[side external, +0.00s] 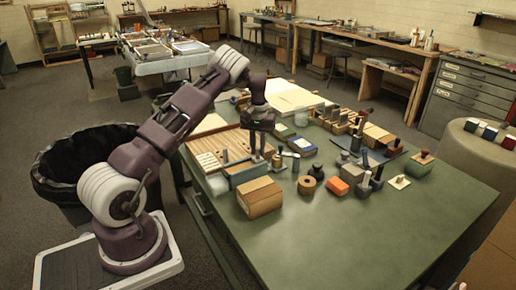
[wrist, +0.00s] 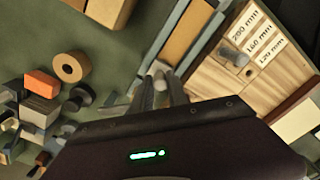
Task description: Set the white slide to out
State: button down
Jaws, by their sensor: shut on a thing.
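My gripper (wrist: 162,78) points down at the end of a grey-edged wooden fixture (wrist: 188,32). In the side external view my gripper (side external: 257,157) is low over this fixture, near the front left of the green table. The fingers are close together on a small pale piece (wrist: 160,68), which looks like the white slide's knob. The fingers hide most of it, and its setting cannot be read. Beside it is a wooden board (wrist: 213,78) with a grey knob and labels reading 200 mm, 160 mm and 120 mm.
A cardboard-brown block (side external: 260,197) stands just in front of the fixture. A tape roll (side external: 307,185), an orange block (side external: 337,186) and several dark-handled tools stand to the right. A slatted wooden rack (side external: 215,148) lies behind. The table's front right (side external: 400,235) is clear.

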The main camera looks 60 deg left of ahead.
aim_at(245, 166)
jog(key=s, duration=0.5)
jog(key=shift+s, duration=0.1)
jog(key=c, duration=1.3)
grip_release()
notch_tip(245, 166, up, 7)
jog(key=shift+r, duration=0.1)
